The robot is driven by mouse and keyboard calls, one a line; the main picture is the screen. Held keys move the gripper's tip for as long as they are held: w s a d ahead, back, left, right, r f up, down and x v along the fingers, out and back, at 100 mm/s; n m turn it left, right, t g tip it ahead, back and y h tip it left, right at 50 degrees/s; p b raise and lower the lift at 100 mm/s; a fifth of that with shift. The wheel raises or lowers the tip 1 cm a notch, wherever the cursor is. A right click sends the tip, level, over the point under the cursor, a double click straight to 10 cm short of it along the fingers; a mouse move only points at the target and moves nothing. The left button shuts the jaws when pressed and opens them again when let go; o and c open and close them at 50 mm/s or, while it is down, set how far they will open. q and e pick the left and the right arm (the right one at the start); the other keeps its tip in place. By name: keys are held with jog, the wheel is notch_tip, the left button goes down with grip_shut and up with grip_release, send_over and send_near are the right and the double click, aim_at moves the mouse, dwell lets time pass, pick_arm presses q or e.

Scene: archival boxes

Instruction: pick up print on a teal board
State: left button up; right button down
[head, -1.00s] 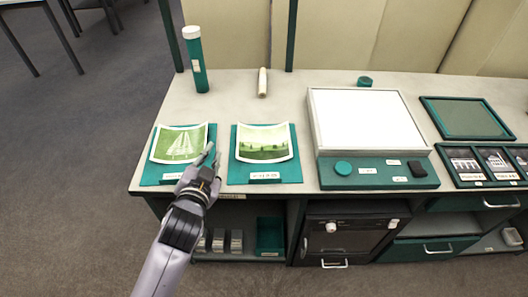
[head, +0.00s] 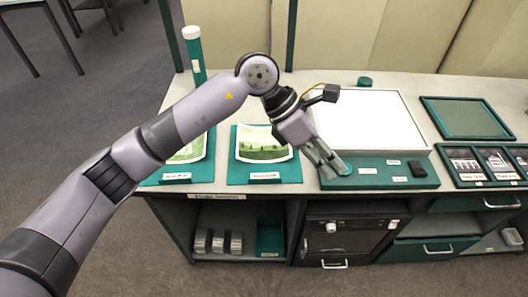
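Two green landscape prints with curled edges lie on teal boards at the left of the counter. The left print (head: 188,153) on its teal board (head: 150,181) is partly hidden behind my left arm. The right print (head: 262,146) lies on the other teal board (head: 292,172) and is mostly clear, its upper right by my wrist. My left gripper (head: 328,163) points down to the right of the right board, over the front left corner of the light box. Its fingers look close together; no print shows in it, and the gap is unclear. My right gripper is out of view.
The light box (head: 372,122) has a teal front with a dark switch (head: 417,168). A teal tray (head: 465,118) and framed pictures (head: 497,163) stand to the right. A teal tube (head: 194,50) stands at the back left. Shelves and drawers lie below.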

pick_arm(q)
jog(key=w+a+f+t+y, duration=0.1)
jog(key=w+a+t+y, duration=0.1)
jog(key=w+a+y, duration=0.45)
jog(key=r+t+y, duration=0.1)
jog(key=y, duration=0.1)
send_over(263, 179)
jog(key=shift+h, duration=0.25)
notch_tip(263, 179, down, 12)
jog(key=shift+s+a+p, duration=0.15)
jog(key=shift+p, duration=0.75)
jog(key=f+p, duration=0.1)
jog(key=f, duration=0.3)
jog(key=shift+d+f, duration=0.15)
jog(key=shift+d, duration=0.05)
jog(key=shift+w+f, duration=0.2)
jog(key=shift+f, duration=0.2)
jog(key=shift+c, duration=0.5)
grip_shut()
jog(key=shift+r, duration=0.15)
